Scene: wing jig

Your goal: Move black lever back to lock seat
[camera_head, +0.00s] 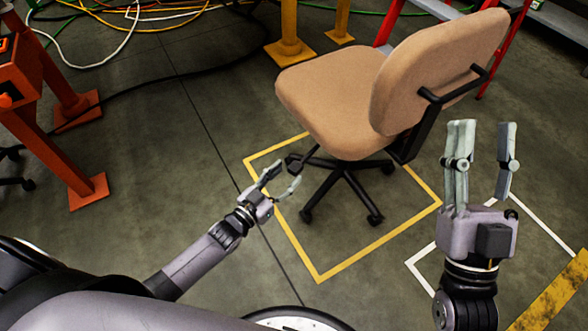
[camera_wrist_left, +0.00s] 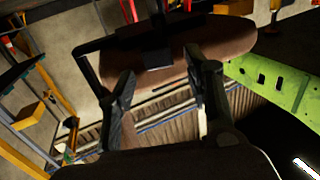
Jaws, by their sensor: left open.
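The office chair (camera_head: 335,105) has a tan seat and backrest on a black wheeled base. The black lever (camera_head: 294,163) sticks out from under the seat's left side, with a small paddle at its end. My left gripper (camera_head: 282,174) is open beside the paddle, with its fingertips very close to it; I cannot tell if they touch. In the left wrist view, the open fingers of the left gripper (camera_wrist_left: 160,68) point at the seat's brown underside (camera_wrist_left: 215,45). A bent black bar shows there, perhaps the lever. My right gripper (camera_head: 485,130) is open and empty, right of the chair.
The chair stands over a yellow floor square (camera_head: 365,248). An orange stand (camera_head: 60,120) is at the left, a yellow post (camera_head: 289,40) and a red ladder (camera_head: 390,22) behind. Cables (camera_head: 135,20) lie at the back left. Floor between stand and chair is mostly clear.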

